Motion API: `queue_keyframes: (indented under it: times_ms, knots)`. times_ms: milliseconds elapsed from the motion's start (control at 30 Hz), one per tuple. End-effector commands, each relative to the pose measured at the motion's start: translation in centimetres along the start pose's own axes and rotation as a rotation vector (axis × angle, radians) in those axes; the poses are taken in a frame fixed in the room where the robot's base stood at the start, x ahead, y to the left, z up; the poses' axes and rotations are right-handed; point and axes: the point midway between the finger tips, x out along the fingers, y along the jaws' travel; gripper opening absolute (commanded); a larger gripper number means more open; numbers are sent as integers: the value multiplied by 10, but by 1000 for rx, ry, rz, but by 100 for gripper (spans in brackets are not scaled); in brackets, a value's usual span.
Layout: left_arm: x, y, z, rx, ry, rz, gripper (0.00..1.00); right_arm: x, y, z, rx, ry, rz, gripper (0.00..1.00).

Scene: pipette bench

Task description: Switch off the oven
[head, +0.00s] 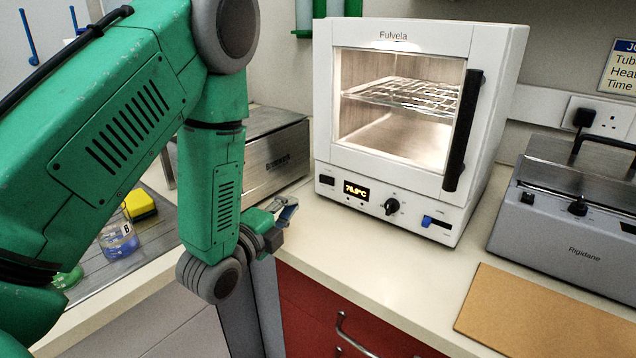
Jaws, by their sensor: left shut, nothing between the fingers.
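The oven (497,80) is a white box labelled Fulvela, standing on the bench. Its glass door with a black upright handle (462,130) is shut, and the inside is lit with a wire rack in view. Its front panel has a dark switch (327,180) at the left, a lit display (356,190) reading about 70.0°C, a black knob (392,206) and a blue slider (428,221). My left gripper (287,213) is shut and empty, left of the oven's front lower corner and apart from it. My right gripper is not in view.
A metal box (275,150) stands left of the oven. A grey Rigidane unit (560,215) and a tan board (545,315) are at right. Bench (400,260) before the oven is clear.

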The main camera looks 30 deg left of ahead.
Motion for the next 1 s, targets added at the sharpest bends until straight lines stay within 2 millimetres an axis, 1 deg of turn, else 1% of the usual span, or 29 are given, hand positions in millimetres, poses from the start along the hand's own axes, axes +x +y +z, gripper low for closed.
queue_keyframes:
  times_ms: [33,100,300,400,500,700,1000]
  knots:
    - [12,-2,0,-2,-1,-5,0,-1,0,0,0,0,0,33]
    - [28,-1,0,-2,0,-5,0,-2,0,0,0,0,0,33]
    - [69,-1,0,-2,-1,-4,0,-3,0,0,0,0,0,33]
    - [85,-1,0,-1,-1,-1,0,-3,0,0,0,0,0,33]
    - [97,0,0,-2,0,-1,0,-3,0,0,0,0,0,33]
    - [107,0,0,-1,0,1,0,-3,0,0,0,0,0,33]
    - [107,0,0,0,1,1,0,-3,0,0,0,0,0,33]
